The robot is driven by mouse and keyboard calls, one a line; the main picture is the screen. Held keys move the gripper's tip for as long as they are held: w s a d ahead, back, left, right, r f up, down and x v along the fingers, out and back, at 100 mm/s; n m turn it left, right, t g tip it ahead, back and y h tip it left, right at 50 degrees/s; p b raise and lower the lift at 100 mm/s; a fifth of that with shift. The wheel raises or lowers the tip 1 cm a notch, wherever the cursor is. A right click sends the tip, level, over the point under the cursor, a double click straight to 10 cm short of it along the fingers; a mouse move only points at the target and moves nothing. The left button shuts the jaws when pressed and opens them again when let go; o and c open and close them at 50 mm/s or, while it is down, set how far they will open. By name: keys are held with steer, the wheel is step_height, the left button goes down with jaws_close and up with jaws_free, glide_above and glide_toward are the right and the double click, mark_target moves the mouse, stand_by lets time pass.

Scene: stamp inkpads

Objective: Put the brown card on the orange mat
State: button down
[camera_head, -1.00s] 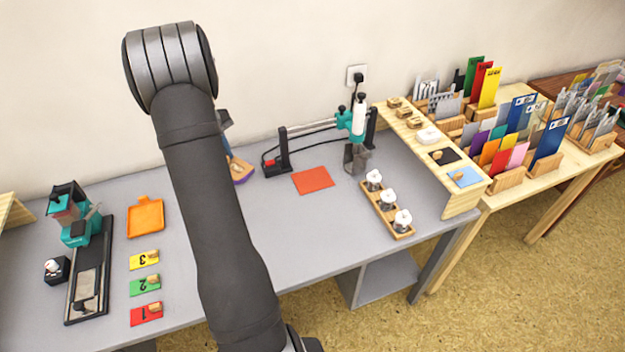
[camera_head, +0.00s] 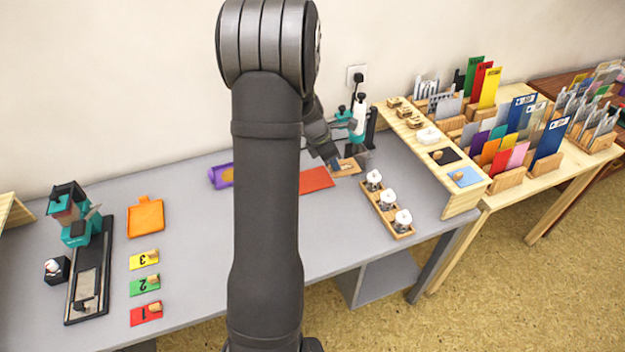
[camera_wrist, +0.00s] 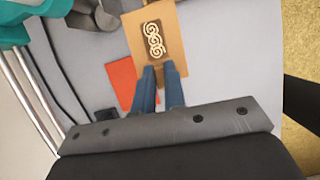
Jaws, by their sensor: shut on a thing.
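The brown card (camera_wrist: 178,22) is gripped at its near edge by my gripper (camera_wrist: 160,75) in the wrist view. It bears a dark patch with a pale swirl pattern. In the head view the card (camera_head: 348,167) shows just right of the orange mat, with my gripper (camera_head: 334,163) at its left end. The red-orange mat (camera_head: 317,180) lies flat on the grey table, its left part hidden by my arm. In the wrist view the mat (camera_wrist: 121,76) shows left of and partly behind the card. The card's height above the table is hard to tell.
A teal stamping tool (camera_head: 357,120) stands close behind the card. A wooden rack (camera_head: 388,208) with white-topped stamps stands to the right. A purple tray (camera_head: 218,177) and an orange tray (camera_head: 146,217) lie left. Bare table lies in front of the mat.

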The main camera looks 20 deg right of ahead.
steer(key=shift+s+d+f, duration=0.1)
steer(key=shift+s+d, duration=0.05)
steer(key=shift+d, duration=0.05)
steer(key=w+a+f, duration=0.2)
steer(key=w, duration=0.1)
steer(key=w+a+f, duration=0.2)
steer(key=w, duration=0.1)
steer(key=w+a+f, duration=0.2)
steer(key=w+f, duration=0.1)
steer(key=shift+w+a, duration=0.1)
steer(key=shift+a, duration=0.1)
steer(key=shift+f, duration=1.95)
steer(key=c, duration=1.5)
jaws_free()
steer(key=shift+f, duration=0.1)
steer(key=v, duration=1.2)
steer(key=shift+a, duration=0.1)
